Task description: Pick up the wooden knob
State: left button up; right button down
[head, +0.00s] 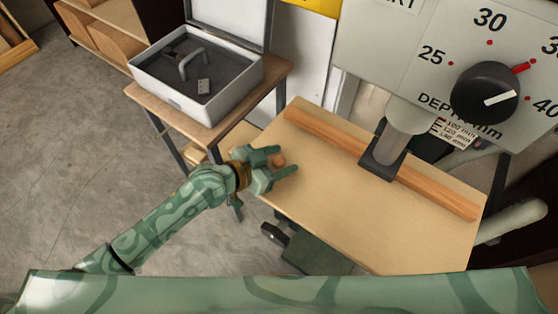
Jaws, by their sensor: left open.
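The wooden knob (277,160) is a small round brown piece near the left edge of the light wooden table (350,215). My left gripper (281,163) is open, with one finger on the far side of the knob and the other on the near side. The knob shows between the fingers. Whether the fingers touch it, and whether it rests on the table, I cannot tell. My right gripper is not in view.
A wooden fence strip (330,134) runs across the table. A grey machine with a black depth dial (485,93) stands over it at the right. An open grey case (205,112) sits on a small side table at the left. The table's front half is clear.

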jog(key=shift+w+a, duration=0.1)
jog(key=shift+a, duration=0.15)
pick_arm(q)
jog(key=shift+c, duration=0.5)
jog(key=c, duration=0.9)
jog(key=shift+r, duration=0.1)
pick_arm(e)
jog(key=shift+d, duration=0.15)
